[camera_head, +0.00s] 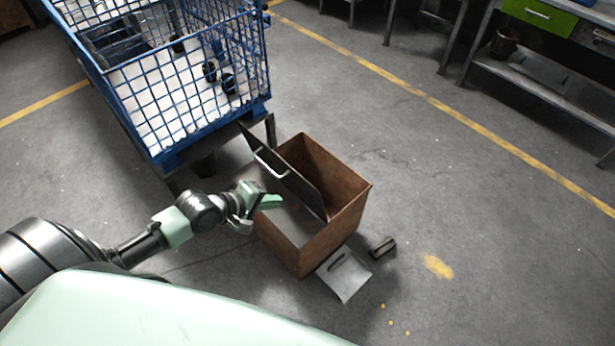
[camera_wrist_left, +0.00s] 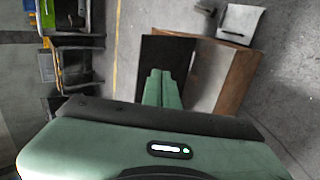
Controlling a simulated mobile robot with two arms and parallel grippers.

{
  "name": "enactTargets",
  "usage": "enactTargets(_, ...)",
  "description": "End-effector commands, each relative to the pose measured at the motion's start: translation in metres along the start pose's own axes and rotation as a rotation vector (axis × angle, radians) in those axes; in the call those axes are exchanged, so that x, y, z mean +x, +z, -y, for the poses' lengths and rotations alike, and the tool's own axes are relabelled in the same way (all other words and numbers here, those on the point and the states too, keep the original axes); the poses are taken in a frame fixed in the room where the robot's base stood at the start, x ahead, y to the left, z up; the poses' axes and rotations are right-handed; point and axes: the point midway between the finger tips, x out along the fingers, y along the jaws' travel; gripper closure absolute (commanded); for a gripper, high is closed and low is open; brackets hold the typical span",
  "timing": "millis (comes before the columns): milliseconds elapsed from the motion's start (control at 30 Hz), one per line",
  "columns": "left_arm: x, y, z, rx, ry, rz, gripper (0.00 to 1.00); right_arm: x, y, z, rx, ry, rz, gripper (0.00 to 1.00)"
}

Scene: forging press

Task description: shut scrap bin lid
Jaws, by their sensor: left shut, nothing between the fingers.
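The scrap bin (camera_head: 336,224) is a rusty brown open box on the floor, and its brown wall also shows in the wrist view (camera_wrist_left: 238,80). Its dark lid (camera_head: 292,182) stands steeply tilted across the opening, with a pale handle on its upper part. The lid shows as a dark panel in the wrist view (camera_wrist_left: 165,52). My left gripper (camera_head: 272,202) is shut and empty at the lid's near-left side, above the opening. Its green fingers point toward the lid in the wrist view (camera_wrist_left: 161,88). I cannot tell whether they touch it. My right gripper is out of view.
A blue wire cage (camera_head: 190,95) with white contents and dark parts stands behind and left of the bin. A grey plate (camera_head: 347,277) and a small dark block (camera_head: 382,247) lie before the bin. A workbench (camera_head: 540,85) stands at the back right.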

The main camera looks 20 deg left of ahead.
Motion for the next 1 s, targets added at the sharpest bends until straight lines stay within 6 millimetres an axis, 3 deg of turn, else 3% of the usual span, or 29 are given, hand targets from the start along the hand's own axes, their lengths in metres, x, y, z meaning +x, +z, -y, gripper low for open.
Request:
enactTargets(500, 0.100, 0.000, -0.005, 0.005, 0.002, -0.002, 1.00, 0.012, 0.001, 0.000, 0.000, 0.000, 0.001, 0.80)
enactTargets(700, 0.114, 0.000, -0.025, 0.005, 0.000, -0.001, 1.00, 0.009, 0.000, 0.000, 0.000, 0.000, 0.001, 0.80)
enactTargets(1000, 0.119, 0.000, -0.030, 0.005, -0.002, -0.001, 1.00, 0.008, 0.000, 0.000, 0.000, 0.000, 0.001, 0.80)
